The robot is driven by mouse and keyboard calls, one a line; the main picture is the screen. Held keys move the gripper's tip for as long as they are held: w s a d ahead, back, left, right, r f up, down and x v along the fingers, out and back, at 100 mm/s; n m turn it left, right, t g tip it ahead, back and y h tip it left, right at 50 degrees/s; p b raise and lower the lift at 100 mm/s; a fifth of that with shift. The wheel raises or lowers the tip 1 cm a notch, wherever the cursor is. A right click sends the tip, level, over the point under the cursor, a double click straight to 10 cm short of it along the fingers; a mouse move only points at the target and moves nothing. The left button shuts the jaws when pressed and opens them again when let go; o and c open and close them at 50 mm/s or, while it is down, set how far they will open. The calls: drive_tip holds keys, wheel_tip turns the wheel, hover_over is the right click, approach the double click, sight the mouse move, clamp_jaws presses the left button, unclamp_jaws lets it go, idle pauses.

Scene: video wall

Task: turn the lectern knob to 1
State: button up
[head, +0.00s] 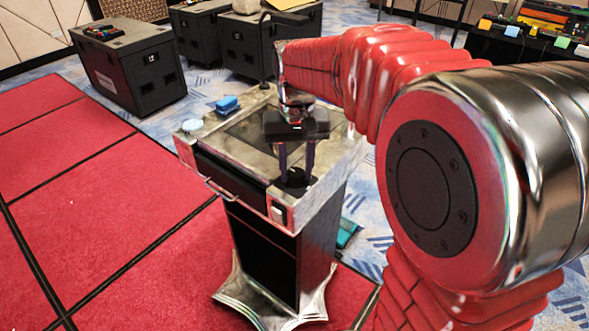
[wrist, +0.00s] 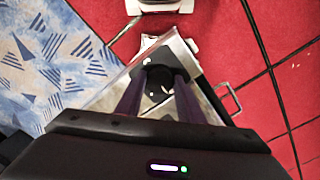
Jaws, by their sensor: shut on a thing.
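The lectern (head: 336,160) stands in the middle of the head view, with a silver top and a black front. The dark round knob (head: 293,184) sits on its top near the front right corner. My gripper (head: 296,178) reaches down onto the knob, with its two fingers on either side. In the wrist view, the knob (wrist: 158,86) shows between the purple-tinted fingers, and my gripper (wrist: 158,92) is shut on it. Its sides are partly hidden by the fingers. I cannot read any number or pointer setting around the knob.
A blue object (head: 228,104) and a pale round piece (head: 192,125) lie at the lectern's left edge. A dark gooseneck (head: 262,52) rises at its back. Black cases (head: 130,70) stand behind. Red carpet (head: 110,200) lies clear to the left.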

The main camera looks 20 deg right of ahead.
sight(296, 173)
drive_tip(key=shift+m, duration=0.3)
drive_tip(key=m, duration=0.5)
drive_tip(key=shift+m, duration=0.3)
drive_tip(key=m, duration=0.5)
drive_tip(key=shift+d, duration=0.1)
drive_tip(key=o, duration=1.1)
drive_tip(key=shift+c, duration=0.2)
drive_tip(key=shift+r, duration=0.1)
drive_tip(key=shift+w+r, duration=0.1)
drive_tip(key=shift+r, duration=0.45)
wheel_tip(296, 173, up, 12)
drive_tip(key=shift+r, duration=0.25)
